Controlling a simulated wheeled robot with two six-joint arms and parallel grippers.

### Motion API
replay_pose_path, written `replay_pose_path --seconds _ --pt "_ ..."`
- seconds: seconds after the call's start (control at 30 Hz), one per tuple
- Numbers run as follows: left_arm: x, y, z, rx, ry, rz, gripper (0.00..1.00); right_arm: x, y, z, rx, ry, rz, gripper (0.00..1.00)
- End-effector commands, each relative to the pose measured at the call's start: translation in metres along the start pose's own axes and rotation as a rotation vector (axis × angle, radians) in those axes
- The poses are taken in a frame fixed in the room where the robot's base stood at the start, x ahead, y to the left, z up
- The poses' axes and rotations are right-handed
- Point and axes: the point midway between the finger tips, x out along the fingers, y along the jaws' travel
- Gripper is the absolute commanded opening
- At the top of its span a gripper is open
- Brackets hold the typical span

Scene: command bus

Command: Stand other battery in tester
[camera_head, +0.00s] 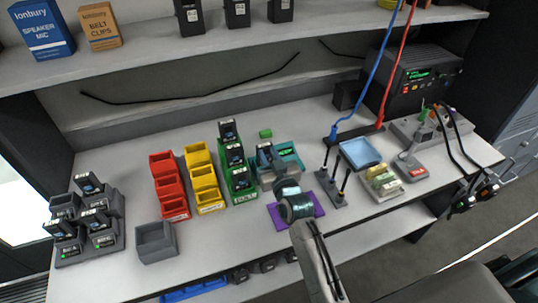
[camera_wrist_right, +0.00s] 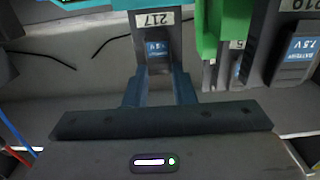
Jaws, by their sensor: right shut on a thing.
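My right gripper (camera_head: 281,187) reaches in from the bottom over the purple mat and is shut on a dark battery (camera_head: 265,154). In the right wrist view the held battery (camera_wrist_right: 150,22), labelled 217, is between the blue-grey fingers (camera_wrist_right: 158,85). It is at the teal-edged tester (camera_head: 294,154), which has a green display. I cannot tell whether its lower end is seated in a slot. Other batteries (camera_head: 235,153) stand in the green bins (camera_head: 243,195) just left of the tester. My left gripper is not in view.
Red bins (camera_head: 175,208) and yellow bins (camera_head: 210,200) stand left of the green ones. A dark battery rack (camera_head: 118,232) and an empty grey bin (camera_head: 156,240) are further left. Thin black posts (camera_head: 343,180) and a blue tray (camera_head: 360,152) are close on the right.

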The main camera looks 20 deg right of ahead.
Motion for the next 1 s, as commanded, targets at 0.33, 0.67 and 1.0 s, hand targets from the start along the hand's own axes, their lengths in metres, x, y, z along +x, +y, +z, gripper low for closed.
replay_pose_path --seconds 0.33,0.67,1.0 --pt "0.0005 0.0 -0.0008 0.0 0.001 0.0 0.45 0.0 0.0001 0.0007 0.0 0.001 0.0 0.0" --pt "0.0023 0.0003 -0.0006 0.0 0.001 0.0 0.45 0.0 0.0001 0.0035 0.0 0.001 0.0 0.0" --pt "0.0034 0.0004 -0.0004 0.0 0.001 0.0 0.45 0.0 0.0001 0.0059 -0.001 0.0 0.0 0.45"
